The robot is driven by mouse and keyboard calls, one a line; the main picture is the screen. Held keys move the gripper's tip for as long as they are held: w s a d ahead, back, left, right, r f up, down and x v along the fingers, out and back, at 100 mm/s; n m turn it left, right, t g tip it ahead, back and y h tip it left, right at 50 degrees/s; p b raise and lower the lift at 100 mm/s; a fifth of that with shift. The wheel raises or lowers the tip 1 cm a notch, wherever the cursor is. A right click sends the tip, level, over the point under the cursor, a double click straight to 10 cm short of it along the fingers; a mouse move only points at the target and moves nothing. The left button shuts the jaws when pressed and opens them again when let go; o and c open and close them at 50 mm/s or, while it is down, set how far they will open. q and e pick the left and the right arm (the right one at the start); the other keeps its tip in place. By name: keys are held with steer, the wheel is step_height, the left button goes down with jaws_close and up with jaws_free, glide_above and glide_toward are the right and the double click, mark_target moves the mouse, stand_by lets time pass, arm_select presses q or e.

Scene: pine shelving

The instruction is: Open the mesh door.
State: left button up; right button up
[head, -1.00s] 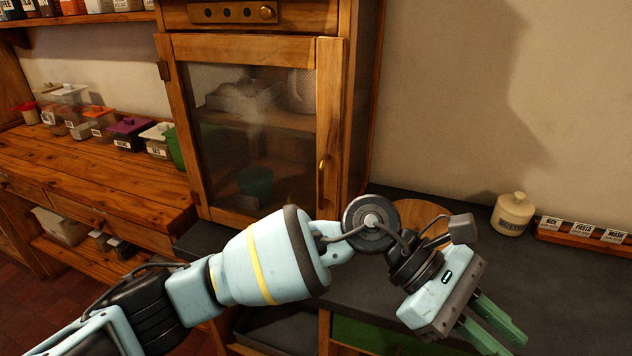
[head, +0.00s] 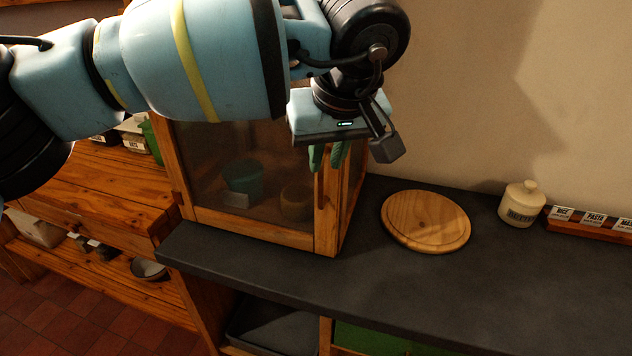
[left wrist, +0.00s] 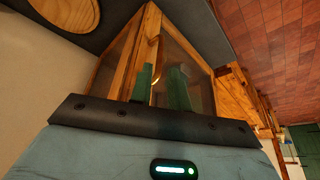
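The mesh door (head: 205,160) is the wood-framed front of a pine cabinet on the dark counter. It looks shut, its frame in line with the cabinet. My left arm hides its upper part in the head view. My left gripper (head: 328,160) is at the door's right-hand edge, fingers pointing down and toward it. In the left wrist view the two green fingers (left wrist: 160,88) stand apart. The brass handle (left wrist: 157,58) shows in line with the gap between them; contact cannot be told. My right gripper is not in view.
A round wooden board (head: 426,220) lies on the dark counter (head: 400,290) right of the cabinet. A cream lidded jar (head: 521,204) and a labelled rack (head: 590,228) stand farther right. The counter's front strip is clear. A wooden workbench (head: 110,185) is at left.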

mark_target(322, 181)
arm_select(q)
steer(key=shift+x, duration=3.95)
steer(key=shift+d, duration=0.1)
steer(key=shift+s, duration=0.1)
jaws_close()
